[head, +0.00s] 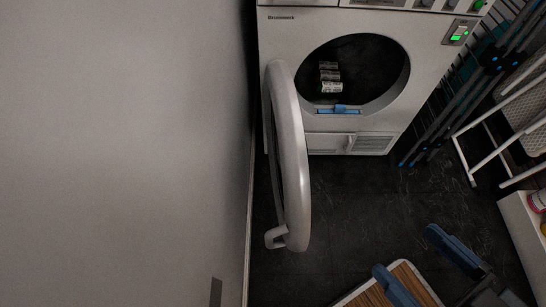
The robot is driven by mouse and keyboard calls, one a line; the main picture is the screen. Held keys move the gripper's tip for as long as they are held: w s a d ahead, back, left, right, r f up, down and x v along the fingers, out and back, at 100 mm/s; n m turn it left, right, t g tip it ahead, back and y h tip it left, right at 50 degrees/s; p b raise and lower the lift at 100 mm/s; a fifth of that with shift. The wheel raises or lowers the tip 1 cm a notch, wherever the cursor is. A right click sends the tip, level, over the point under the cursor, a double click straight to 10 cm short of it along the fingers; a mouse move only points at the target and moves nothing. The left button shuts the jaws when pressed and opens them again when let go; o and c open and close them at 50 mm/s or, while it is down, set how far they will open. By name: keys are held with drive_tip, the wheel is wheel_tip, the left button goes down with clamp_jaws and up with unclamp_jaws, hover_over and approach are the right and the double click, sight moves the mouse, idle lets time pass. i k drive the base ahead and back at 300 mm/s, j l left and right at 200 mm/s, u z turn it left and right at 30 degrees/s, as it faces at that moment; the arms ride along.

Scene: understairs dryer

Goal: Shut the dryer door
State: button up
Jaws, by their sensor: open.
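The white dryer (430,50) stands against the far wall with its round opening uncovered. Its door (290,150) is a thick pale ring, swung wide open on the left side and seen nearly edge-on. A small handle (275,238) sticks out at the door's near lower end. My gripper (405,250), with blue fingers, is at the lower right, open and empty. It is apart from the door, to the right of and a little nearer than the handle. Inside the drum are small stacked items with labels (330,77).
A plain wall (120,150) fills the left, close beside the door. Folding racks (470,90) and a white chair frame (490,140) stand at the right. Dark floor (350,205) is clear before the dryer.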

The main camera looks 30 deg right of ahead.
sight(288, 156)
drive_tip(key=i+l+z, duration=0.15)
drive_tip(key=l+z, duration=0.2)
drive_tip(key=l+u, duration=0.1)
drive_tip(key=u, duration=0.3)
drive_tip(key=l+u, duration=0.1)
drive_tip(key=u, duration=0.65)
drive_tip(key=k+j, duration=0.15)
drive_tip(key=i+l, duration=0.15)
drive_tip(key=l, duration=0.1)
